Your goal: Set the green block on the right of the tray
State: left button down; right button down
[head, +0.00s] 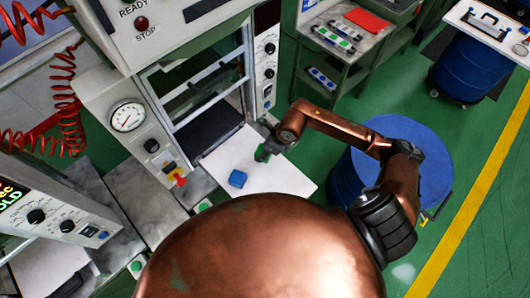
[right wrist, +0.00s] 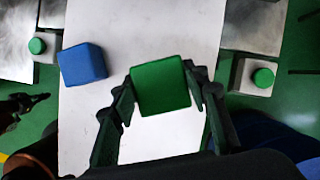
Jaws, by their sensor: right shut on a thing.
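The green block (right wrist: 161,88) sits between the fingertips of my right gripper (right wrist: 163,88), which is shut on it, in the right wrist view. In the head view, my right gripper (head: 268,150) is over the far edge area of the white tray (head: 285,183). Whether the block touches the tray is unclear. The blue block (head: 237,178) rests on the tray to the left of my right gripper. It also shows in the right wrist view (right wrist: 82,63), apart from the green block. A dark jaw-like shape at the right wrist view's left edge seems to be my left gripper (right wrist: 22,107); its state is unclear.
A machine with a gauge (head: 128,117) and an opening stands behind and left of the tray. A blue drum (head: 405,130) stands right of it, below my right arm. A cart (head: 345,45) stands farther back. The tray's near right part is bare.

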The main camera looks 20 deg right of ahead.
jog(key=shift+w+d+f, duration=0.4)
jog(key=shift+d+f, duration=0.15)
jog(key=shift+f, duration=0.25)
notch_tip(320, 180, down, 3)
jog(key=shift+r+p, duration=0.15)
jog(key=shift+p, duration=0.65)
jog(key=shift+f, duration=0.2)
jog(key=shift+f, duration=0.2)
jog(key=c, duration=1.1)
grip_release()
jog(key=shift+r, duration=0.15)
jog(key=b+v, duration=0.1)
jog(key=v, duration=1.1)
jog(key=shift+b, duration=0.4)
